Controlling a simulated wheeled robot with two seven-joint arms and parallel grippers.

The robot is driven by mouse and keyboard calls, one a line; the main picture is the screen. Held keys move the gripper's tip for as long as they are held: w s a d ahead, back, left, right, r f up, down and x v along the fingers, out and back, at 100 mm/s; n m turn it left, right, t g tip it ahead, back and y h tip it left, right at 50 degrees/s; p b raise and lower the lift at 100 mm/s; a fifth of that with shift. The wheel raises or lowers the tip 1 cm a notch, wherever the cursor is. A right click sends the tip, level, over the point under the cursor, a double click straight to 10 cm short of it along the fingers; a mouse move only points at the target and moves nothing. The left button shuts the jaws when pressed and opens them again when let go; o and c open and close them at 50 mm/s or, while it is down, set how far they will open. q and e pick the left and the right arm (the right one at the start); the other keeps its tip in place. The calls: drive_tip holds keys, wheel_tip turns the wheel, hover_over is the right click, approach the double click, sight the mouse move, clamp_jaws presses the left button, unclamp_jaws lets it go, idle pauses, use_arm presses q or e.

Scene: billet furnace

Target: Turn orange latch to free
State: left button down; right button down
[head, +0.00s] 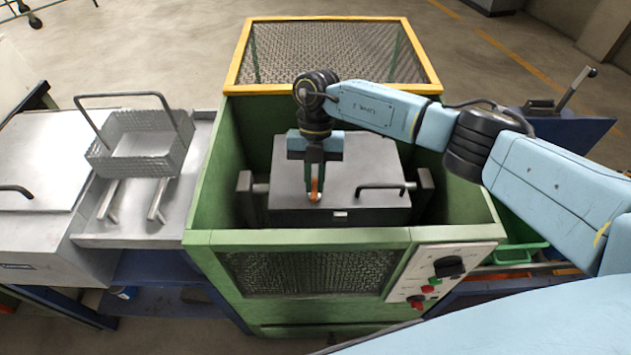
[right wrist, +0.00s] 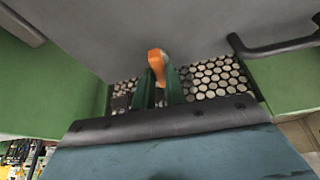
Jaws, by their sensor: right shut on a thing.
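The orange latch (head: 315,189) sits on the top of the grey furnace lid (head: 350,165), near its front edge. My right gripper (head: 314,180) reaches down from above with its fingers around the latch. In the right wrist view the latch (right wrist: 157,64) stands between the two green fingers (right wrist: 158,88), and the gripper is shut on it. Part of the latch is hidden by the fingers, so its exact turn is hard to tell. My left gripper is not in view.
The green housing (head: 205,205) walls in the lid on its sides. A dark bar handle (head: 385,187) stands on the lid right of the latch. A wire basket (head: 140,140) is at left. A control panel (head: 445,272) is at front right.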

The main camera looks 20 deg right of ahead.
drive_tip(key=shift+n, duration=0.3)
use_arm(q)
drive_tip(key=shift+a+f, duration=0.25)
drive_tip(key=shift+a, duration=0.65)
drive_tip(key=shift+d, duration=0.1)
use_arm(e)
drive_tip(key=c, duration=1.5)
unclamp_jaws()
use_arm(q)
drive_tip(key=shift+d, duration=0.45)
use_arm(e)
drive_tip(key=shift+o, duration=0.3)
